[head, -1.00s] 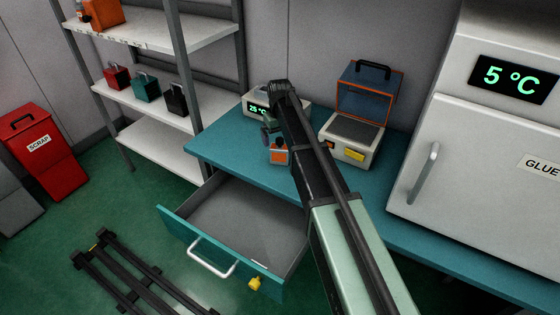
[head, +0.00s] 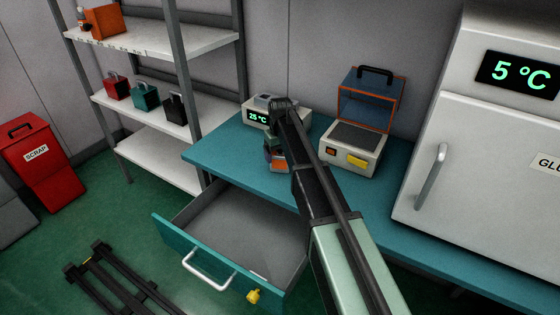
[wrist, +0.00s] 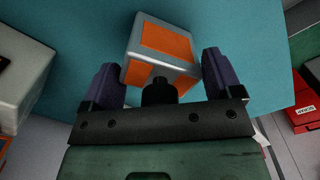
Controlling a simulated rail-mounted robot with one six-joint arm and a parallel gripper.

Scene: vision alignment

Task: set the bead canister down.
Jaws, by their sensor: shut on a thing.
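The bead canister (wrist: 160,50) is a grey box with orange panels. In the wrist view it sits between the two dark fingers of my gripper (wrist: 160,68), which is shut on it. In the head view the canister (head: 278,164) shows small and partly hidden below my gripper (head: 273,145), over the left part of the teal bench (head: 225,150). I cannot tell whether its base touches the bench top.
A display unit reading 25 °C (head: 257,117) stands behind the gripper. An open, empty-looking drawer (head: 240,225) juts out below. Shelves (head: 150,100) stand left.

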